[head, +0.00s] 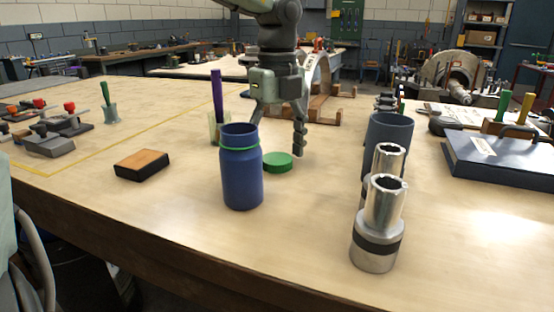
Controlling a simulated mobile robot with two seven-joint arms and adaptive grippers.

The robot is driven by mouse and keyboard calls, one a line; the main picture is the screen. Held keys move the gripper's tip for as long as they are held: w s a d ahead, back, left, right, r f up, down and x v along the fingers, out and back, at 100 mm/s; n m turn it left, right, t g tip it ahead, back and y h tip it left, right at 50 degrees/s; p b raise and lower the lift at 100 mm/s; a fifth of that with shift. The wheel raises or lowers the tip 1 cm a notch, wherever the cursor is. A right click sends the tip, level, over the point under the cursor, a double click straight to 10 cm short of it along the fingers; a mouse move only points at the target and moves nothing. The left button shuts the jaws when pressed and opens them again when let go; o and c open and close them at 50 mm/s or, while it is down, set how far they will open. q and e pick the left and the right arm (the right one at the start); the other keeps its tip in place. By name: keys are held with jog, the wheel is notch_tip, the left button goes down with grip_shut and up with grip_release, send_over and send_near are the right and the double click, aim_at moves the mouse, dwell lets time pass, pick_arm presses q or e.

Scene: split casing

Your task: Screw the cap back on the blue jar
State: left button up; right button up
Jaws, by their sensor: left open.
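The blue jar (242,178) stands upright on the workbench, left of the picture's middle. Its mouth is open, and a thin green ring runs around its neck. A flat round green cap (278,162) lies on the bench just right of and behind the jar. My left gripper (279,135) points down behind the jar, over or just behind the cap. Its fingers are spread with nothing between them. The lower part of its left finger is hidden by the jar. I cannot tell the exact gap to the cap. My right gripper is out of view.
A purple-handled tool in a holder (216,128) stands close behind the jar. A sanding block (142,165) lies to the left. Metal sockets (376,228) and a dark blue cup (388,133) stand to the right. The bench in front of the jar is clear.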

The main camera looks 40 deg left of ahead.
aim_at(272, 157)
pick_arm(q)
jog(key=c, duration=0.8)
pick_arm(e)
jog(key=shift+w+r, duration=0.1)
pick_arm(q)
jog(key=shift+r, duration=0.55)
jog(key=r, duration=0.2)
jog(key=a+r, duration=0.1)
jog(key=shift+s+r+b, duration=0.2)
jog(key=shift+r+b, duration=0.1)
jog(key=shift+r, duration=0.05)
jog(key=s+a+r, duration=0.4)
jog(key=a+r, duration=0.2)
jog(key=a, duration=0.3)
jog(key=shift+s+a, duration=0.3)
jog(key=shift+a, duration=0.05)
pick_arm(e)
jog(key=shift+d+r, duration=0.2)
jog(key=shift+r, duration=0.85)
pick_arm(q)
jog(key=shift+r, duration=0.1)
